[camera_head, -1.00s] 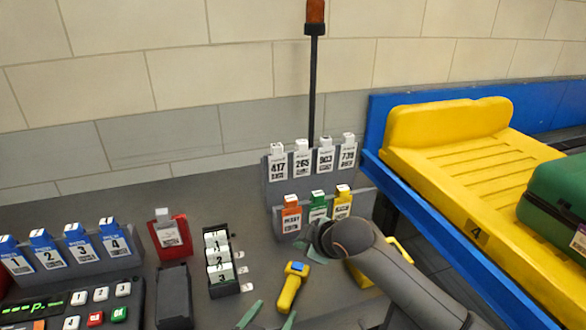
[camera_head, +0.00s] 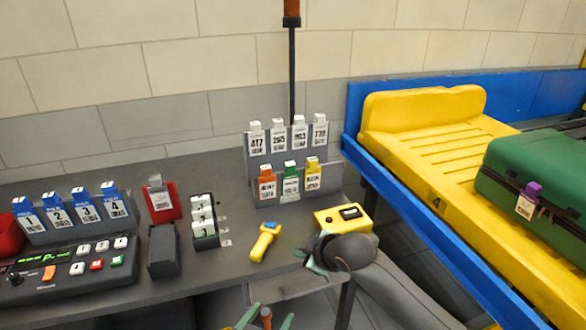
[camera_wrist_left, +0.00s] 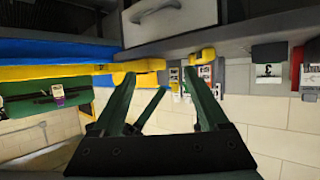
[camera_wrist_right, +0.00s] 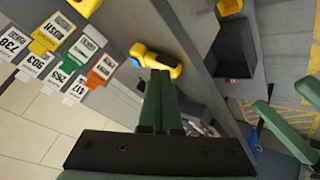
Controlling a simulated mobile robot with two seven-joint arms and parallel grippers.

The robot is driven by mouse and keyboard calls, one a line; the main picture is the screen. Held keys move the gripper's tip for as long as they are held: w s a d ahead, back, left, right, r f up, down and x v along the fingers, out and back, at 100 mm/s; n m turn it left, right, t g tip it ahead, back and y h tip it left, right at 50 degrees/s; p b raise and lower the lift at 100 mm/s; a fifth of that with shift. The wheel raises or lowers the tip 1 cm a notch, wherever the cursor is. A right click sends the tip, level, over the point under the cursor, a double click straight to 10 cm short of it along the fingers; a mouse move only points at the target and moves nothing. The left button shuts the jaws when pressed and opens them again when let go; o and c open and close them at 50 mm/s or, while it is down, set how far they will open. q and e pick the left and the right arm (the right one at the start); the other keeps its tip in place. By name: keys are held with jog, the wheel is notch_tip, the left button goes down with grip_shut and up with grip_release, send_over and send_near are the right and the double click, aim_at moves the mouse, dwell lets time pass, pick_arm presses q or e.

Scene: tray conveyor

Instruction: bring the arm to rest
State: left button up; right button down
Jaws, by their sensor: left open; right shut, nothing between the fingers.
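My right gripper (camera_head: 312,262) is near the front edge of the grey desk, right of the yellow-blue hand scanner (camera_head: 264,241). In the right wrist view its green fingers (camera_wrist_right: 160,78) are together and empty, with the scanner (camera_wrist_right: 156,59) beyond the tips. My left gripper (camera_head: 265,313) is at the bottom of the head view, below the desk's front edge. Its fingers stand apart, and in the left wrist view (camera_wrist_left: 160,75) nothing is held between them. A small orange object shows between these fingers in the head view; I cannot tell what it is.
The desk (camera_head: 215,268) carries a keypad console (camera_head: 70,268), tag racks (camera_head: 70,232), a black holder (camera_head: 164,252) and a yellow box (camera_head: 343,218) close to my right gripper. A yellow tray (camera_head: 420,150) with a green suitcase (camera_head: 535,175) lies on the blue-sided conveyor at right.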

jog(key=s+d+f+m, duration=0.3)
jog(key=s+f+m, duration=0.3)
jog(key=s+f, duration=0.6)
pick_arm(q)
jog(key=s+a+f+n+g+y, duration=0.1)
jog(key=s+a+f+g, duration=0.2)
jog(key=s+a+f, duration=0.9)
notch_tip(320, 180, down, 3)
jog(key=s, duration=0.3)
jog(key=shift+a+n+y+p, duration=0.25)
jog(key=shift+n+y+p, duration=0.15)
pick_arm(e)
jog(key=s+d+f+m+h, duration=0.1)
jog(key=s+d+f+m, duration=0.2)
jog(key=s+d, duration=0.3)
jog(key=s+d+f+m+t+h, duration=0.1)
jog(key=s+d+f+m, duration=0.2)
jog(key=s, duration=0.7)
notch_tip(320, 180, down, 2)
jog(key=d, duration=0.3)
jog(key=shift+s+h, duration=0.15)
jog(key=shift+h, duration=0.15)
